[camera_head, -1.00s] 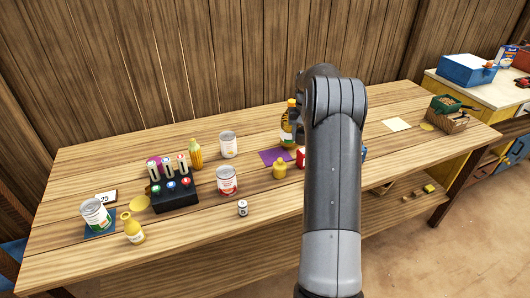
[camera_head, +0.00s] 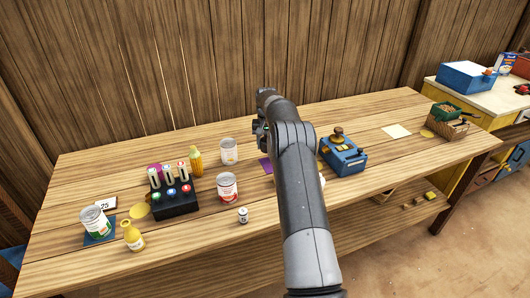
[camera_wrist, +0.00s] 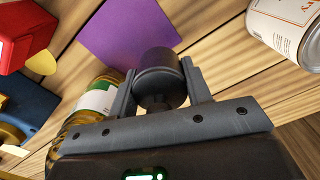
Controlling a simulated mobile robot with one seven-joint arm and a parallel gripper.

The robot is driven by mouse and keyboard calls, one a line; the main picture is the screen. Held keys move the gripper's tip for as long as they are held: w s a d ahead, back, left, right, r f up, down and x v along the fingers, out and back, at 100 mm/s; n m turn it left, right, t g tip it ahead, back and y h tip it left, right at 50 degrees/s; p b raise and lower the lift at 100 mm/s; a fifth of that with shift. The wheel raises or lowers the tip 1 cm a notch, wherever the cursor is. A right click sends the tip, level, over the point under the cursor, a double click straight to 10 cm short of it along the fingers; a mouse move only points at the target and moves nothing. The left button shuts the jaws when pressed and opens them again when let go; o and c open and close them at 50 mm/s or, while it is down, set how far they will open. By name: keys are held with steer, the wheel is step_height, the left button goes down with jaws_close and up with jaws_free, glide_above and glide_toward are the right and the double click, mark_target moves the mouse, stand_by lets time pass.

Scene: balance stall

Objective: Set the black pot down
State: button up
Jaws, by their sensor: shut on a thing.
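The black pot (camera_wrist: 160,72) is a dark, round, lidded-looking thing in the wrist view, held between the two fingers of my gripper (camera_wrist: 160,82). Its underside and what lies directly beneath it are hidden, and I cannot tell its height over the table. A purple mat (camera_wrist: 128,30) lies on the table just beyond the pot in the wrist view. In the head view my arm hides the pot and most of the mat (camera_head: 265,167).
An amber bottle (camera_wrist: 97,98) stands close left of my gripper; a can (camera_wrist: 280,28) is upper right. A red thing (camera_wrist: 28,32) lies left. A blue scale (camera_head: 343,156), a black rack (camera_head: 174,205) and cans (camera_head: 228,188) stand on the table (camera_head: 330,232). Its front is mostly clear.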

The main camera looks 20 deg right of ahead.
mark_target(265, 152)
steer(key=shift+w+a+f, duration=0.25)
steer(key=shift+f, duration=1.9)
steer(key=shift+f, duration=0.1)
steer(key=o, duration=1.2)
steer(key=shift+f, duration=0.1)
